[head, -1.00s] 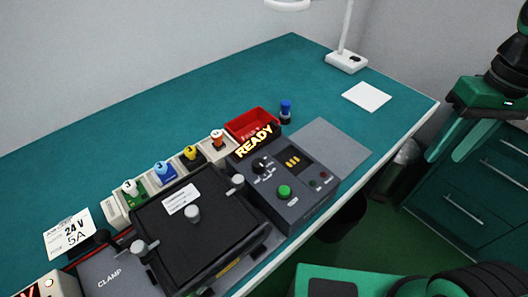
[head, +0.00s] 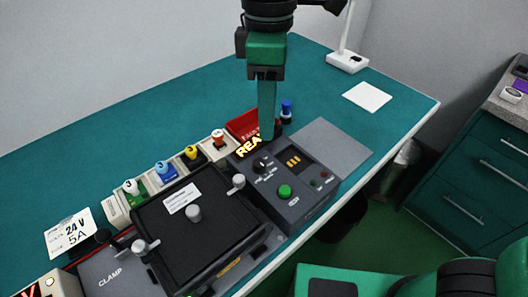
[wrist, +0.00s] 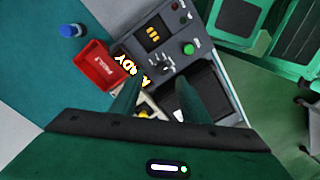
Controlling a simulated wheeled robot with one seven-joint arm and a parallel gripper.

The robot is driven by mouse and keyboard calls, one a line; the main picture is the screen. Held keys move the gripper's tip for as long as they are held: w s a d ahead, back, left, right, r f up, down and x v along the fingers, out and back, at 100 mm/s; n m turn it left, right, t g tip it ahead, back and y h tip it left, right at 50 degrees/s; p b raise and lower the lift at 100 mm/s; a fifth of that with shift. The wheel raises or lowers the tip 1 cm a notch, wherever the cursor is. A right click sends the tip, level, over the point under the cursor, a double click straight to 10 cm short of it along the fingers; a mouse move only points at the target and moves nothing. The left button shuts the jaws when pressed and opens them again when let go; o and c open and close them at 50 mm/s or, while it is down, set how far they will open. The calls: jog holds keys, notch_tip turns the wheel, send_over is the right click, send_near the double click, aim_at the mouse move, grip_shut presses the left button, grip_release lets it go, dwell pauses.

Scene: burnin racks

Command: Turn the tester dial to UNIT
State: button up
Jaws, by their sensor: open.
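The tester (head: 318,205) is a dark grey box at the bench's front edge. Its black dial (head: 262,165) is on the sloped top, beside an orange indicator and a green button (head: 284,191). The dial also shows in the wrist view (wrist: 167,67); its small labels and pointer setting are too small to read. My gripper (head: 267,136) points down above the tester's back edge, covering part of the lit READY sign (head: 247,149). In the wrist view my gripper (wrist: 155,86) is open, its fingers apart and empty, with the dial just beyond the tips.
A red bin (head: 240,124) and a blue-capped piece (head: 286,110) stand behind the tester. Numbered pieces in several colours line up to the left. A black clamp fixture (head: 200,240) sits left of the tester. A lamp base (head: 347,62) and white sheet (head: 367,97) lie farther back.

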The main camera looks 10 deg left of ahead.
aim_at(261, 161)
jog(key=shift+n, duration=0.3)
jog(key=f, duration=0.3)
jog(key=s+f, duration=0.1)
jog(key=f, duration=0.3)
jog(key=a+f, duration=0.1)
jog(key=f, duration=0.2)
jog(key=shift+s+f, duration=0.2)
jog(key=shift+f, duration=0.1)
grip_shut()
jog(key=shift+d, duration=0.15)
